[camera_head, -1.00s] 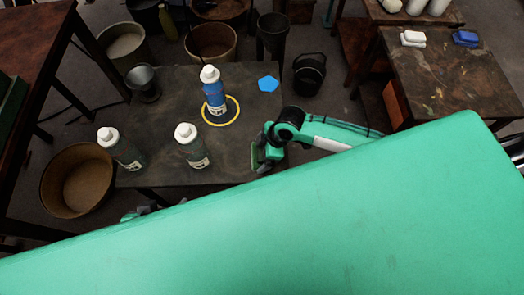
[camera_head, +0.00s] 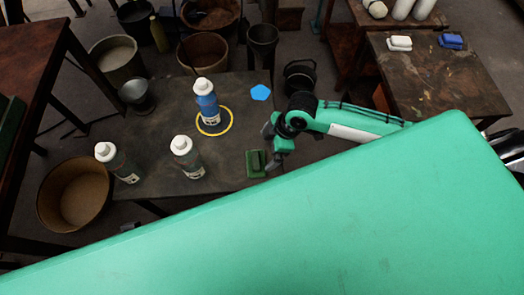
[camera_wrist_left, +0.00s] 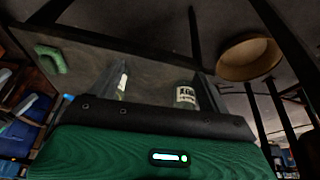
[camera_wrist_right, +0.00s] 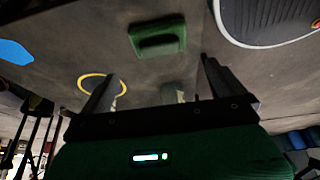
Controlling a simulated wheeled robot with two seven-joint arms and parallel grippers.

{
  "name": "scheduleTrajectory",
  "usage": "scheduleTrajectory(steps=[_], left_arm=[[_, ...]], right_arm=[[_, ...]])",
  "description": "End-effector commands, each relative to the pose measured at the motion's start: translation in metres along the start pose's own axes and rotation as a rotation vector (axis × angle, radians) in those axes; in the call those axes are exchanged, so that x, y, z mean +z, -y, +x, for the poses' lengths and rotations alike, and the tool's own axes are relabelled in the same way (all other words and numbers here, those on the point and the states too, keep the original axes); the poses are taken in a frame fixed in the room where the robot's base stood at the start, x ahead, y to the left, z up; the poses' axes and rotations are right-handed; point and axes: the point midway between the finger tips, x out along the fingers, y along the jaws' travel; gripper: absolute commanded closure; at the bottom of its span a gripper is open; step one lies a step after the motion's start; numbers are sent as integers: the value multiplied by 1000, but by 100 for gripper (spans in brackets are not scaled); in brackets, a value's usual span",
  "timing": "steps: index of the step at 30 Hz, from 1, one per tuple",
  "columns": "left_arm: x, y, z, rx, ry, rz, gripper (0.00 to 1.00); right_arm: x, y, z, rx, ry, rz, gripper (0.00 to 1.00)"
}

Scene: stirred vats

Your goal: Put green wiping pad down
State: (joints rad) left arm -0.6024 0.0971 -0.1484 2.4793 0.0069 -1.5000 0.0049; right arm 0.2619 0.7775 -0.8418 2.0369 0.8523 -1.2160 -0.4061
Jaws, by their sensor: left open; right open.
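The green wiping pad (camera_head: 256,163) lies on the dark table (camera_head: 225,160) near its right front corner. In the right wrist view the pad (camera_wrist_right: 158,37) lies beyond the fingertips, apart from them. My right gripper (camera_head: 271,146) is open and empty, just right of the pad. Its two spread fingers (camera_wrist_right: 158,84) show in the right wrist view. My left gripper (camera_wrist_left: 155,85) is open and empty in the left wrist view; the head view mostly hides it behind my green body. The pad (camera_wrist_left: 50,60) also shows at the left there.
A blue bottle (camera_head: 207,103) stands at the yellow ring (camera_head: 229,124). Two bottles with white caps (camera_head: 187,158) (camera_head: 119,163) stand nearer the front. A blue pentagon (camera_head: 261,92) marks the table's back right. Buckets surround the table; a side table (camera_head: 440,85) holds white and blue pads.

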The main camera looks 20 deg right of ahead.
Motion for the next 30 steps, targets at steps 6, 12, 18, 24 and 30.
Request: scheduleTrajectory(steps=[6, 12, 18, 24, 30], left_arm=[[2, 1, 5, -3, 20, -2, 21], [2, 1, 6, -3, 21, -2, 21], [2, 1, 6, -3, 21, -2, 21], [2, 1, 6, -3, 20, -1, 21], [2, 1, 6, -3, 20, -1, 21]], right_arm=[[0, 0, -20, 0, 1, 0, 0], [-5, 5, -19, 1, -9, 7, 0], [-34, 36, -12, 41, -77, 96, 0], [-46, 62, -20, 138, -133, 333, 0], [-14, 82, -38, 252, -108, 660, 0]])
